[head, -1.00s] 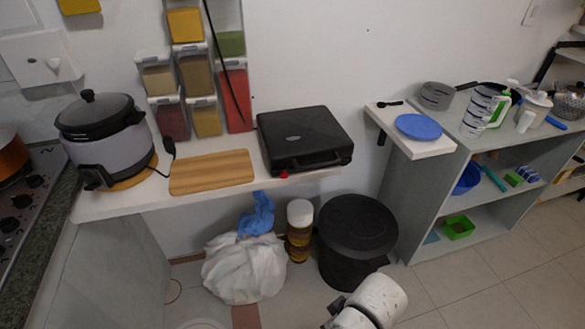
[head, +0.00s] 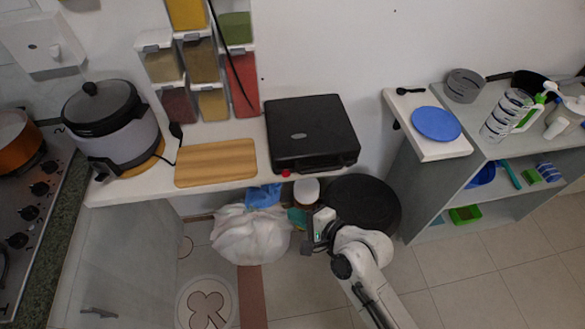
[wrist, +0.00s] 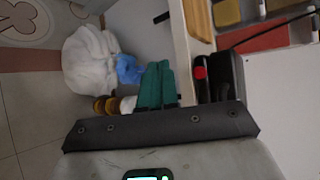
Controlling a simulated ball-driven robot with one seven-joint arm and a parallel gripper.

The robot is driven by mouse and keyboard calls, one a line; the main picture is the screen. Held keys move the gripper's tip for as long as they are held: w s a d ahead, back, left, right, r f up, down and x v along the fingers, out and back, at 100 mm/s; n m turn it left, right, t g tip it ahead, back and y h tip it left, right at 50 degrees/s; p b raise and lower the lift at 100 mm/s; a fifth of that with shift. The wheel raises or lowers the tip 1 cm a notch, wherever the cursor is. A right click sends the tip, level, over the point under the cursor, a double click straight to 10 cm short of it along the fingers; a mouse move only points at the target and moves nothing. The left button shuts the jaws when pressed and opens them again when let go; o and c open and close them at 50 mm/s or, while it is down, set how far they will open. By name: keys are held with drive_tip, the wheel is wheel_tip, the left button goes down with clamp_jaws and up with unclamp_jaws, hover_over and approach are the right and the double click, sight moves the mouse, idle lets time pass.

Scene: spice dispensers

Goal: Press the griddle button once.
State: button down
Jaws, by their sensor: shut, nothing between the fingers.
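The black griddle (head: 310,130) sits closed on the white counter shelf, and its side also shows in the wrist view (wrist: 230,75). Its small red button (head: 286,172) is at the front lower edge, left of the handle. In the wrist view the red button (wrist: 200,73) is to the right of my fingers. My gripper (head: 297,215) is in front of and below the shelf edge, apart from the button. Its teal fingers (wrist: 158,68) are together and empty, pointing toward the shelf side.
A wooden board (head: 216,164) and a cooker (head: 108,118) stand left of the griddle, with spice dispensers (head: 203,65) behind. Below the shelf are a white bag (head: 250,238), a jar (head: 306,190) and a black bin (head: 368,205). A shelf with a blue plate (head: 436,123) is right.

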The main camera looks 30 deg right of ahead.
sight(286, 174)
drive_tip(key=w+d+b, duration=0.2)
drive_tip(key=w+b, duration=0.2)
drive_tip(key=w, duration=0.4)
drive_tip(key=shift+w+d, duration=0.2)
drive_tip(key=shift+d, duration=0.15)
idle(2.1)
drive_tip(key=shift+w+d, duration=0.1)
drive_tip(key=shift+w, duration=0.3)
drive_tip(key=shift+w+d, duration=0.15)
drive_tip(key=shift+w, duration=0.2)
idle(0.6)
idle(0.3)
drive_tip(key=shift+s+a+p, duration=0.25)
drive_tip(key=shift+s+p, duration=0.4)
drive_tip(key=shift+s, duration=0.15)
